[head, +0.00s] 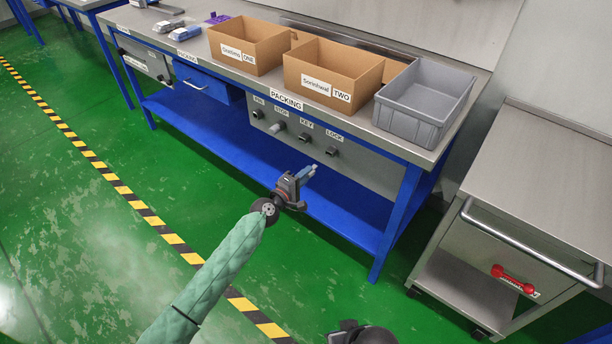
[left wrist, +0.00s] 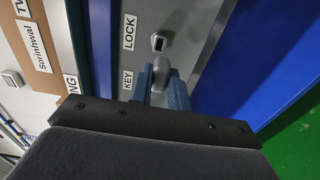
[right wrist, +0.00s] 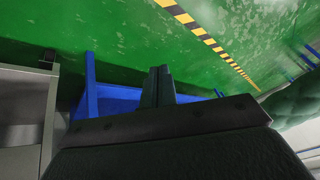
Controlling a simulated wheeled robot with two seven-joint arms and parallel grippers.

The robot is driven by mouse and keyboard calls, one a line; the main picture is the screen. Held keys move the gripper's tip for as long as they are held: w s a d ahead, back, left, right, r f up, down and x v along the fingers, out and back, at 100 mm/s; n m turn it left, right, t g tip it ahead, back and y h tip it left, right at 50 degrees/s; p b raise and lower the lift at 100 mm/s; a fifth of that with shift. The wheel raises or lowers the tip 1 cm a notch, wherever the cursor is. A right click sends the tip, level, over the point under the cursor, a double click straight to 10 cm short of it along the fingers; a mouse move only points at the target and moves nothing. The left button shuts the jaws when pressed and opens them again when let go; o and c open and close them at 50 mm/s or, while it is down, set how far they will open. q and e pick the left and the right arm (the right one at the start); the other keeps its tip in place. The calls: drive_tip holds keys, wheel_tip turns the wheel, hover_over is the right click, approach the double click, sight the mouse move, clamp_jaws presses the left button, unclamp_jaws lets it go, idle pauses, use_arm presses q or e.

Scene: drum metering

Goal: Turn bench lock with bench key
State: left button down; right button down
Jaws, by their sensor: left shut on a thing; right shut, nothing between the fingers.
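My left gripper (head: 311,170) is in front of the bench's lower panel. In the left wrist view, its blue fingers (left wrist: 163,85) are shut on a small grey piece, which looks like the bench key (left wrist: 160,68). The fingers hide much of it. The bench lock (head: 331,152) is on the panel under the LOCK label, at the right end of the row. In the left wrist view the lock (left wrist: 158,42) shows a dark slot in a pale housing, apart from the grey piece. My right gripper (right wrist: 158,86) is shut and empty, over the floor.
The panel also has a KEY fitting (head: 303,138), a STOP knob (head: 278,127) and a PIN fitting (head: 257,114). Two cartons (head: 318,88) and a grey bin (head: 409,115) stand on the bench above. A steel cabinet (head: 500,230) stands at right. The green floor in front is open.

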sight(316, 166)
use_arm(q)
drive_tip(key=shift+d, duration=0.1)
use_arm(e)
drive_tip(key=shift+f, duration=0.1)
